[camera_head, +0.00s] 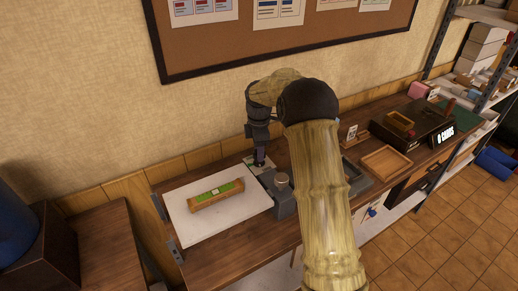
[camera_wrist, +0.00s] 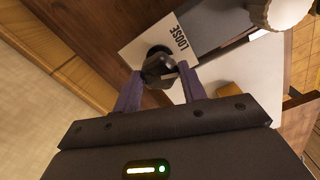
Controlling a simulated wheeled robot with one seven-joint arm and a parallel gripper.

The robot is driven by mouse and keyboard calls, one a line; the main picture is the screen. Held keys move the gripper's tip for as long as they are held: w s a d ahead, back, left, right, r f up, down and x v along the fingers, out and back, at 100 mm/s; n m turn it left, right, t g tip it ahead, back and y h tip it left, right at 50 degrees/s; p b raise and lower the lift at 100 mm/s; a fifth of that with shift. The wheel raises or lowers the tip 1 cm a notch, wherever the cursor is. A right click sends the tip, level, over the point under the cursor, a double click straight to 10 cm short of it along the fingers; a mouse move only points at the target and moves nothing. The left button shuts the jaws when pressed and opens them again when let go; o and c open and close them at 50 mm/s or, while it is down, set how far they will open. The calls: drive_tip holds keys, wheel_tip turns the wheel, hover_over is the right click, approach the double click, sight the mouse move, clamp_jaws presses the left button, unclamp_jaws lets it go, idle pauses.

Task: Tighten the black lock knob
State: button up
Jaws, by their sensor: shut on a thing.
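The black lock knob (camera_wrist: 160,68) sits at the edge of a white label marked "LOOSE" in the wrist view. My gripper (camera_wrist: 158,78) has its two purple fingers on either side of the knob and is shut on it. In the head view my gripper (camera_head: 259,160) points down at the back of the bench, beside the grey press block (camera_head: 284,202). The knob is mostly hidden there by the gripper. A pale round knob (camera_wrist: 286,10) on the press shows at the top right of the wrist view.
A white board (camera_head: 180,212) with a green and wooden level-like piece (camera_head: 216,195) lies left of the press. A wooden tray (camera_head: 385,162) and a dark box marked "CARDS" (camera_head: 420,125) stand to the right. The wall is close behind.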

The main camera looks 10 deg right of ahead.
drive_tip(key=shift+r+m, duration=0.1)
drive_tip(key=shift+m, duration=0.4)
drive_tip(key=m+p, duration=0.1)
drive_tip(key=m, duration=0.1)
drive_tip(key=shift+m+p, duration=0.3)
drive_tip(key=m+p, duration=0.1)
drive_tip(key=m, duration=0.3)
drive_tip(key=m+p, duration=0.1)
drive_tip(key=m, duration=0.4)
drive_tip(key=shift+w+m+p, duration=0.1)
drive_tip(key=shift+m+p, duration=0.35)
drive_tip(key=shift+m, duration=1.75)
drive_tip(key=o, duration=1)
drive_tip(key=shift+c, duration=0.2)
